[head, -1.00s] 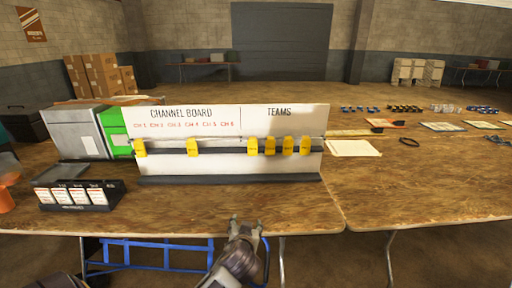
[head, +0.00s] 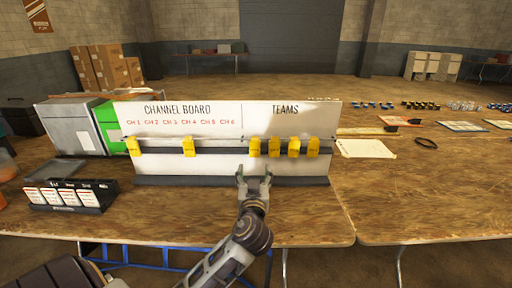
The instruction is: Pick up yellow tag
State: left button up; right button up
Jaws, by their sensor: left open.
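A white board (head: 210,167) headed "CHANNEL BOARD" and "TEAMS" stands upright on the wooden table. Yellow tags hang along its dark rail. Two are on the channel side, a far left tag (head: 133,147) and another tag (head: 189,147). Several hang close together under TEAMS, from a left tag (head: 255,147) to a right tag (head: 313,147). My left gripper (head: 254,178) is open and empty, its fingers pointing up in front of the board's lower edge, below the TEAMS tags. It looks apart from every tag. My right gripper does not show.
A black holder with white cards (head: 68,195) stands at the front left. A grey and green box (head: 75,130) is behind it. White paper (head: 365,148) and a black ring (head: 426,142) lie to the right. The right front of the table (head: 400,200) is clear.

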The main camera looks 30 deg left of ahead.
pick_arm(q)
jog(key=shift+w, duration=0.1)
dwell(0.3)
send_near(255, 149)
jog(key=shift+x, duration=1.4)
jog(key=shift+a, duration=0.1)
jog(key=shift+x, duration=2.5)
jog(key=c, duration=1)
